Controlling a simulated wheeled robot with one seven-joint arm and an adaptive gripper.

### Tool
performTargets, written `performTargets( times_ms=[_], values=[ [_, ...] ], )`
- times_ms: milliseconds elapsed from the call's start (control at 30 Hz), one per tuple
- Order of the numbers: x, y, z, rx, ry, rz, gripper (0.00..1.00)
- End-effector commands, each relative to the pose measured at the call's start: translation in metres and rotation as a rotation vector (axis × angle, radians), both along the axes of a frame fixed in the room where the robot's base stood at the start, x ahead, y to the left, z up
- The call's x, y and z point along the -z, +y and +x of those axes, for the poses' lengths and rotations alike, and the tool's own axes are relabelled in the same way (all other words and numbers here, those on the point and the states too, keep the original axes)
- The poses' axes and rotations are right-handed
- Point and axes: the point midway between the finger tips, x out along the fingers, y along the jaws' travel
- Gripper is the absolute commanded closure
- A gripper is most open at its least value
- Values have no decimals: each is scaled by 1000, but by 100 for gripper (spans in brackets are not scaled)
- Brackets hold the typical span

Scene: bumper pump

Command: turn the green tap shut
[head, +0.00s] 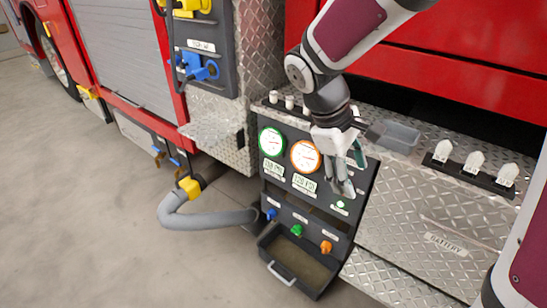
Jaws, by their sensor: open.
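The green tap (297,230) sits low on the dark pump panel (268,180), between a blue tap (271,214) on its left and an orange tap (326,246) on its right. My gripper (341,190) hangs in front of the panel's right side, above and right of the green tap and apart from it. Its fingers point down and it looks empty. It covers part of the panel to the right of the orange-ringed gauge. The green tap is in full view, but too small to tell its handle's angle well.
A dark drawer-like tray (285,275) with a handle juts out below the taps. A green-ringed gauge (271,142) and an orange-ringed gauge (305,156) are above. A grey hose (210,219) with a yellow coupling curves out at left. A grey bin (399,137) sits on the ledge.

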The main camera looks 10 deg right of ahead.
Motion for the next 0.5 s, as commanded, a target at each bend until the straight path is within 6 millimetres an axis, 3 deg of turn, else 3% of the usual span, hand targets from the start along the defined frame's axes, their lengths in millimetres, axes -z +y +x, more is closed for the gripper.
performTargets(
  times_ms=[33, 500],
  values=[
    [25, 3, 16, -47, 39, -40, 44],
    [201, 26, 122, -508, 353, -430, 44]
  ],
)
